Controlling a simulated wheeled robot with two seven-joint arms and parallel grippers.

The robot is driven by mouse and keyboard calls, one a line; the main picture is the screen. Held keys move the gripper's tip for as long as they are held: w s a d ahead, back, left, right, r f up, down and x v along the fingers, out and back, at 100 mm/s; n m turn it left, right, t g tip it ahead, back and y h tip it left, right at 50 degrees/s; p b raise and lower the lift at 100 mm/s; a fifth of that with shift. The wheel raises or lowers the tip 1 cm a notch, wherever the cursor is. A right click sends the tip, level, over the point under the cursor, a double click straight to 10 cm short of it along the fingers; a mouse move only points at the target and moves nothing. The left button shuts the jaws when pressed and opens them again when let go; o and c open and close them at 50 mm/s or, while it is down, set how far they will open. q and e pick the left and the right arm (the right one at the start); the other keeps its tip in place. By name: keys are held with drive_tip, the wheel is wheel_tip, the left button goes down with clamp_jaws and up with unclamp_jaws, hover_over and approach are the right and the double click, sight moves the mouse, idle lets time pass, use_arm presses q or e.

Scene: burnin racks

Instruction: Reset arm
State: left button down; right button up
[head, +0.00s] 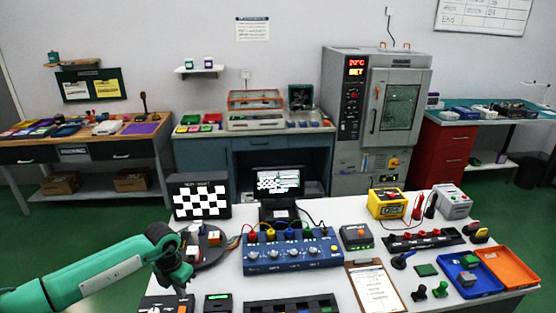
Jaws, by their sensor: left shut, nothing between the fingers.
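My left arm comes in from the left in green. My left gripper (181,291) points down over the front left of the white table (335,275) and is shut with nothing in it. It is above a dark boxed device and beside a small black device with a green display (217,302). A round dark plate with small orange and white parts (209,242) is just behind my left wrist. My right gripper does not show.
A blue box with knobs (291,254), a clipboard (375,289), a blue tray (473,284), an orange tray (509,267) and a yellow meter (386,204) crowd the table. A checkered screen (200,202) stands behind. A grey oven (375,110) stands at the back wall.

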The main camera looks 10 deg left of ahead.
use_arm(q)
drive_tip(key=s+d+r+t+h, duration=0.15)
drive_tip(key=d+h, duration=0.25)
drive_tip(key=d, duration=0.7)
drive_tip(key=s+d+h, duration=0.2)
drive_tip(key=d+h, duration=0.3)
drive_tip(key=d, duration=0.5)
drive_tip(key=s+d+r+n+t+h, duration=0.1)
drive_tip(key=d+r+n+t+h, duration=0.65)
drive_tip(key=r, duration=0.65)
drive_tip(key=s+a+f+n+t+y, duration=0.25)
drive_tip(key=a+n+y, duration=0.55)
drive_tip(key=n, duration=0.4)
drive_tip(key=s+a+f+n+t+y, duration=0.1)
drive_tip(key=a+f+n+t+y, duration=0.4)
drive_tip(key=n+y, duration=0.55)
drive_tip(key=s+a+f+n+g+h, duration=0.15)
drive_tip(key=s+f+n+g, duration=0.35)
drive_tip(key=s, duration=0.6)
drive_tip(key=s+a+f+n+g, duration=0.2)
drive_tip(key=s+f+g, duration=0.3)
drive_tip(key=s+g, duration=0.5)
wheel_tip(320, 180, down, 30)
drive_tip(key=s, duration=0.3)
drive_tip(key=s+a+f, duration=0.3)
drive_tip(key=s+f, duration=1.6)
drive_tip(key=f, duration=0.1)
drive_tip(key=shift+a+f+g, duration=0.2)
drive_tip(key=shift+f+g, duration=0.1)
drive_tip(key=shift+g, duration=0.05)
